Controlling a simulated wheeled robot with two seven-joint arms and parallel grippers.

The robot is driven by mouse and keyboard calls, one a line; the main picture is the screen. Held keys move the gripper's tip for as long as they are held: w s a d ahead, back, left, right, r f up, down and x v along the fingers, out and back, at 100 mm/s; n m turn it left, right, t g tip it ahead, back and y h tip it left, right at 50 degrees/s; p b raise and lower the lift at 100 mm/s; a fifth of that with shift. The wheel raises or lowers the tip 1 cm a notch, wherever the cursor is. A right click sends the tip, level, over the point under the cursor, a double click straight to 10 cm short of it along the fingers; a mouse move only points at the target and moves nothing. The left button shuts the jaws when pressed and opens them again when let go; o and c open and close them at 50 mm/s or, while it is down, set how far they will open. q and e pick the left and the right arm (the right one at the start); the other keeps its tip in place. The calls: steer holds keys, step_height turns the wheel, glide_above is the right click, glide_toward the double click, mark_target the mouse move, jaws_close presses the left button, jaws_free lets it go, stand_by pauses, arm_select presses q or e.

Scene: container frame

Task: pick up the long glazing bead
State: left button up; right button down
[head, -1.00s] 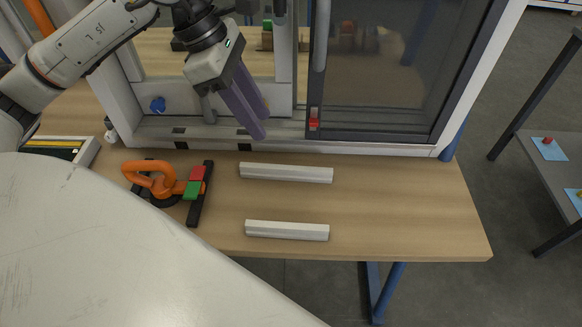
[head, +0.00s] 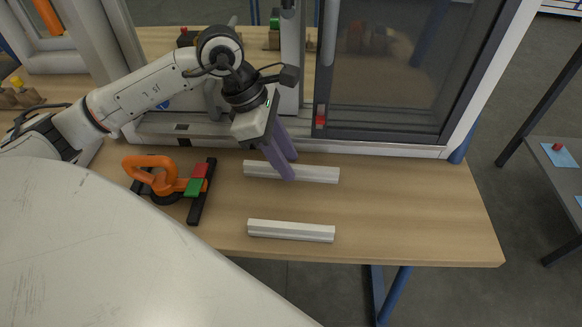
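Two white glazing beads lie on the wooden bench in the head view. The far bead (head: 318,174) looks the longer one, as it spans slightly more of the picture although it is farther away. The near, shorter bead (head: 291,231) lies towards the bench's front edge. My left gripper (head: 291,168) has its two purple fingers at the middle of the long bead, one on the near side and one towards the far side. The fingers stand apart and hide part of the bead. Whether they touch it I cannot tell. My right gripper is not in view.
An orange-handled tool (head: 152,174) with red and green blocks lies left of the beads. The white window frame (head: 392,147) stands close behind the long bead. The bench (head: 420,215) is clear to the right.

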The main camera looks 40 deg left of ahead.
arm_select(q)
steer(key=shift+w+d+f, duration=0.1)
steer(key=shift+f, duration=0.25)
jaws_close()
steer(key=shift+r, duration=0.1)
